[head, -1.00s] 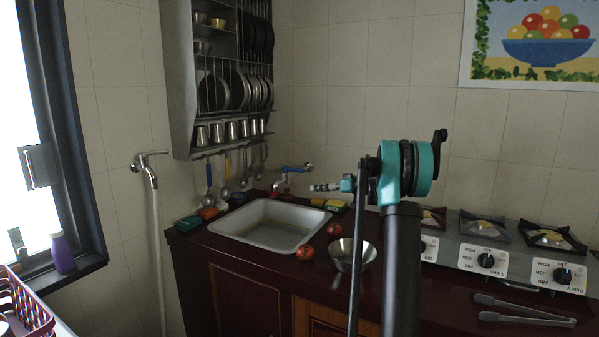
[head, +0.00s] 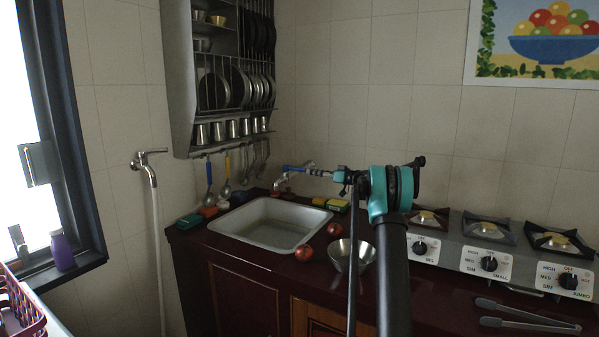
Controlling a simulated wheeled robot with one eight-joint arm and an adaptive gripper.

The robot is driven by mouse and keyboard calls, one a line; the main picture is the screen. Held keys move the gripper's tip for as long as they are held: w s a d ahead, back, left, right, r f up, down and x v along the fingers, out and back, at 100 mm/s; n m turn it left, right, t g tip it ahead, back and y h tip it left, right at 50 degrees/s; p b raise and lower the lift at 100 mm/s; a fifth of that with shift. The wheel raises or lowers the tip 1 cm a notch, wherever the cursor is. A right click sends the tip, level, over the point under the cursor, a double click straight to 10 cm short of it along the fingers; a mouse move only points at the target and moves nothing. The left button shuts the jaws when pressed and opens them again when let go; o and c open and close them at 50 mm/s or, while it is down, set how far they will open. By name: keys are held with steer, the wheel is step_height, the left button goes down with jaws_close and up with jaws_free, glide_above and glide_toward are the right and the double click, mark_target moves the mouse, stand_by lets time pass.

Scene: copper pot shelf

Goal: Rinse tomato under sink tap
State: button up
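One tomato (head: 334,229) sits on the dark red counter at the right rim of the sink (head: 236,236). A second tomato (head: 304,251) sits by the sink's front right corner. The sink basin looks empty. The sink tap (head: 282,181), with a blue part on top, is on the wall side behind the sink. My gripper (head: 310,172) points left from the end of my arm and overlaps the tap in the head view. I cannot tell whether it touches the tap. Its fingers are too small to read, and I see no tomato in it.
A steel bowl (head: 352,256) stands right of the tomatoes, partly behind my arm. A stove (head: 462,254) and tongs (head: 528,314) are farther right. Sponges (head: 336,205) lie behind the sink. A dish rack (head: 228,85) hangs above. Another wall tap (head: 149,162) is at left.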

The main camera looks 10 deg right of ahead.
glide_toward(289, 168)
steer(key=x, duration=0.5)
steer(key=shift+w+d+f, duration=0.15)
steer(key=shift+w+d, duration=0.15)
jaws_close()
